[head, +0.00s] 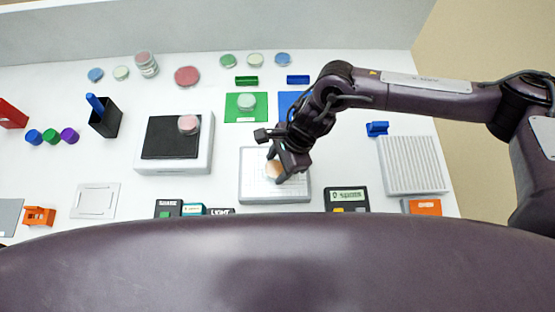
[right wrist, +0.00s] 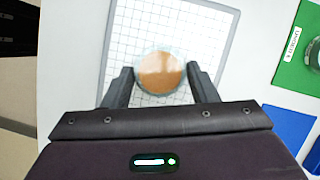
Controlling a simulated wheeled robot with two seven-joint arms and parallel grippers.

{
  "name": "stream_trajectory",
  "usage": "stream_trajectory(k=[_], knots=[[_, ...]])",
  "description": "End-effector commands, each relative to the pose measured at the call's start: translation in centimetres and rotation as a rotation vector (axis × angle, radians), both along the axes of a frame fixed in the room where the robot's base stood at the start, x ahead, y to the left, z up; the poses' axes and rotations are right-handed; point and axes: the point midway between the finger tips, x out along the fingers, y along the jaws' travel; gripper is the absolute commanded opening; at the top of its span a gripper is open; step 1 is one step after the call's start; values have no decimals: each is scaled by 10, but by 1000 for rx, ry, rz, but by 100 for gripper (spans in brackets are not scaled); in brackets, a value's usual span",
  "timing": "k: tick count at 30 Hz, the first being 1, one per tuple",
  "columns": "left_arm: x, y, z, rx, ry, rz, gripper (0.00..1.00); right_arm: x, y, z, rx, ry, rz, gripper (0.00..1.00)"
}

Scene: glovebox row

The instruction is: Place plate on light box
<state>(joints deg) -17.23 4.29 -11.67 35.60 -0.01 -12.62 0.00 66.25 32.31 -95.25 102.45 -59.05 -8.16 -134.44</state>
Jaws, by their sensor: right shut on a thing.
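The light box (head: 247,190) is a pale, grey-rimmed panel with a grid on top, in the middle of the bench in the head view. It fills the upper middle of the right wrist view (right wrist: 203,28). My right gripper (head: 277,167) is over the light box, pointing down. It is shut on a round plate with tan-orange contents (right wrist: 160,72), one finger on each side. The plate (head: 271,169) is over the grid, partly hidden by the gripper in the head view. I cannot tell if it touches the surface. My left gripper is not in view.
A shaker with a black top (head: 165,142) carrying a pink plate (head: 188,124) stands left of the light box. A green mat (head: 236,115) with a plate lies behind it. More plates line the back. A ribbed grey block (head: 414,165) is at right.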

Motion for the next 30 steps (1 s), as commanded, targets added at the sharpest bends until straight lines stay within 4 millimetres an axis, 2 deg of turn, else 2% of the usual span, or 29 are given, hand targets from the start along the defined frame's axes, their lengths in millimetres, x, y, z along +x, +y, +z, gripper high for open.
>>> stream_trajectory(k=[12,13,17,25,29,30], knots=[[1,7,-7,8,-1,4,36,0,0,-5,1,-1,1,31],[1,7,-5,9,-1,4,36,0,0,-3,0,-1,1,57],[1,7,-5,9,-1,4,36,0,0,-3,0,-1,1,74],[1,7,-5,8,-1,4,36,0,0,-2,1,-1,1,75],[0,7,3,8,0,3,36,0,0,4,1,-1,0,75],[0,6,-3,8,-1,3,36,2,-2,4,2,-3,0,75]])
